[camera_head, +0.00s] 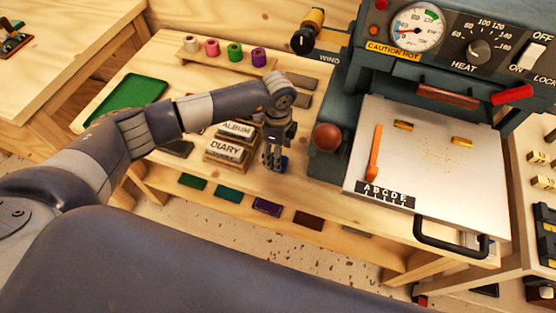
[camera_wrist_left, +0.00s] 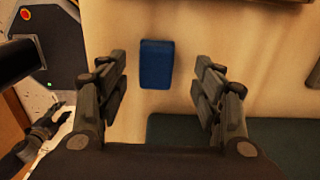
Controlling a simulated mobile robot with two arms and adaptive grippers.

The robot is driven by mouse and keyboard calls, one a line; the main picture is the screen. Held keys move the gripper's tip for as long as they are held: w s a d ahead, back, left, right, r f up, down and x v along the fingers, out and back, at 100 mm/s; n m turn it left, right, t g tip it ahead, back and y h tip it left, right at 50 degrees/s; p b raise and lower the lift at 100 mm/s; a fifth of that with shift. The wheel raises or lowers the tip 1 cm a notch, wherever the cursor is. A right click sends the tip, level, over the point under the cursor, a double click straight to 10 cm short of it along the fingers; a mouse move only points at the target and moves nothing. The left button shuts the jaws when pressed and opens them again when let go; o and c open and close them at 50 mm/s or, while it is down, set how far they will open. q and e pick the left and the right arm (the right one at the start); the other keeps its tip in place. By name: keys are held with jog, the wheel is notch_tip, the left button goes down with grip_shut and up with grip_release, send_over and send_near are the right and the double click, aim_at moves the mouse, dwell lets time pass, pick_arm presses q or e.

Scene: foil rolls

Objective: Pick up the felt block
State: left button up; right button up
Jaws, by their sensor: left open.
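A small blue block (camera_wrist_left: 157,64), which looks like the felt block, lies on the pale wooden bench. In the left wrist view it is between and beyond the fingertips of my left gripper (camera_wrist_left: 160,78), with bare wood on both sides. The fingers are apart and nothing is held. In the head view my left gripper (camera_head: 273,158) points down at the bench's front part, and only a bit of the blue block (camera_head: 284,163) shows beside the fingers; the rest is hidden.
Coloured foil rolls (camera_head: 235,52) and a green tray (camera_head: 128,103) are farther back.

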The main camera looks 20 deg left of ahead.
pick_arm(q)
jog(key=f, duration=0.3)
jog(key=shift+s+d+f+p, duration=0.1)
jog(key=shift+s+f+p, duration=0.15)
jog(key=shift+s+p, duration=0.1)
jog(key=shift+w+f, duration=0.1)
jog(key=shift+f, duration=0.15)
jog(key=shift+c, duration=1.1)
jog(key=c, duration=0.9)
jog(key=shift+r, duration=0.4)
notch_tip(320, 180, up, 9)
jog(key=shift+r+b, duration=0.15)
jog(key=shift+b, duration=0.7)
pick_arm(e)
jog(key=shift+w+d+f, duration=0.1)
jog(key=shift+w+f, duration=0.1)
jog(key=shift+w, duration=0.8)
